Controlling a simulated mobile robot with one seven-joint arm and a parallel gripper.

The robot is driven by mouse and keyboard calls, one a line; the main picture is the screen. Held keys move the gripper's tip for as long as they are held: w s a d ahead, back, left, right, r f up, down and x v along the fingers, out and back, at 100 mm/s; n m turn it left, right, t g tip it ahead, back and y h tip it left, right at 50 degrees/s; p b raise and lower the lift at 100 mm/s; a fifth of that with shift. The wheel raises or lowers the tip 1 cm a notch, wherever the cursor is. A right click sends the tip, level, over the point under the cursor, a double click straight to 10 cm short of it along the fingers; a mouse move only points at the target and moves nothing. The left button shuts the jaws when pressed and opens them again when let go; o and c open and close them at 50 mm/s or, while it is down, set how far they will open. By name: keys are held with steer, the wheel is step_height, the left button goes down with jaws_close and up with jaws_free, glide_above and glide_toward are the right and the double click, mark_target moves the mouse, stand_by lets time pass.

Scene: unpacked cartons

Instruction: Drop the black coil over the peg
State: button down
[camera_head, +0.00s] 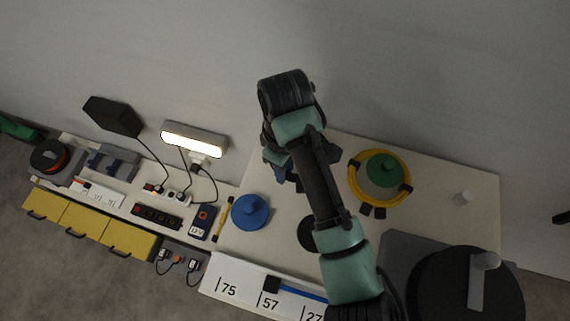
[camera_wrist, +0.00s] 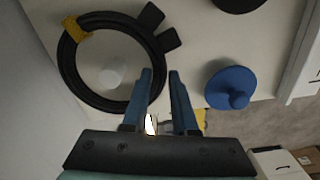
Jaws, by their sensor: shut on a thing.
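The black coil (camera_wrist: 68,62) is a ring with a yellow band and two black end pieces, seen in the wrist view. My gripper (camera_wrist: 161,75) has its fingers at the coil's right edge and is shut on it; the exact contact is hard to see. A pale, blurred peg (camera_wrist: 112,74) shows inside the ring's outline, left of its centre. I cannot tell whether the ring is above the peg or down around it. In the head view my gripper (camera_head: 284,172) is partly behind my arm, and I cannot make out the black coil there.
A yellow coil (camera_head: 353,191) lies around a green round base (camera_head: 383,170). A blue knobbed disc (camera_head: 250,212) stands left of my arm. A white peg (camera_head: 464,198) and a large black reel (camera_head: 468,290) are on the right. A lit lamp (camera_head: 194,138) stands at the left.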

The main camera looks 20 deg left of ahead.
steer(key=shift+f+b, duration=0.3)
steer(key=shift+f, duration=0.25)
steer(key=c, duration=0.6)
jaws_free()
steer(key=shift+r, duration=0.1)
step_height(320, 180, up, 13)
steer(key=p, duration=0.6)
